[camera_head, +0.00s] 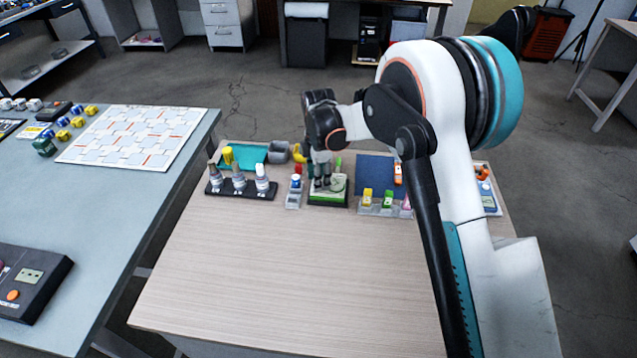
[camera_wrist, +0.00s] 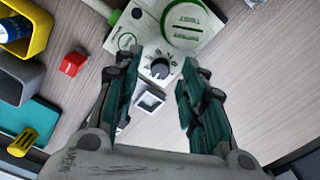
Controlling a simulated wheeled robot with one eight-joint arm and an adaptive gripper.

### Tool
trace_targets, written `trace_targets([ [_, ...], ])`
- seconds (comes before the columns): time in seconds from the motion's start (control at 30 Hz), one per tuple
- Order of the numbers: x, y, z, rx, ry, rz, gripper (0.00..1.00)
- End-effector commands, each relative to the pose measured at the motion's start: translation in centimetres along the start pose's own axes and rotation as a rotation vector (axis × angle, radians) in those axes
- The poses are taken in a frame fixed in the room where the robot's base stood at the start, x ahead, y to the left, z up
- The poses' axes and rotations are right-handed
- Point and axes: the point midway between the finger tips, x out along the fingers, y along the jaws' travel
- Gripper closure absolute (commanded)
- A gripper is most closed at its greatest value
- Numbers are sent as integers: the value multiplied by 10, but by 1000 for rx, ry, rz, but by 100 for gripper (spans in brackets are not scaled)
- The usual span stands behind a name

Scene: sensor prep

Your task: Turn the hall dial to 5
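The hall dial is a dark round knob (camera_wrist: 160,68) on a white and green device (camera_wrist: 190,22), with small marks around it in the wrist view. The marks and the knob's setting are too small to read. My gripper (camera_wrist: 159,58) is open, with a finger on each side of the knob and gaps between. I cannot tell how high the fingertips are above it. In the head view my gripper (camera_head: 321,184) is over the green and white device (camera_head: 328,200) near the table's far edge and partly hides it; the knob cannot be made out there.
A small white square frame (camera_wrist: 150,101) and a red block (camera_wrist: 73,63) are close to the device. A black rack (camera_head: 240,191) of bottles stands left, and a clear tray (camera_head: 378,210) with small coloured items stands right. The table's front (camera_head: 290,280) is clear.

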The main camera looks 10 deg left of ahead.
Motion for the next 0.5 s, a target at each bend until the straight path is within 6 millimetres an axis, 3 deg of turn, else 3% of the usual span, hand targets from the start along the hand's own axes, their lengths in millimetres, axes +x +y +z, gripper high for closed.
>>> trace_targets([
  [0.13,9,0,0,0,0,0,62],
  [0.43,10,0,0,0,0,0,62],
  [0.5,10,0,0,0,0,0,78],
])
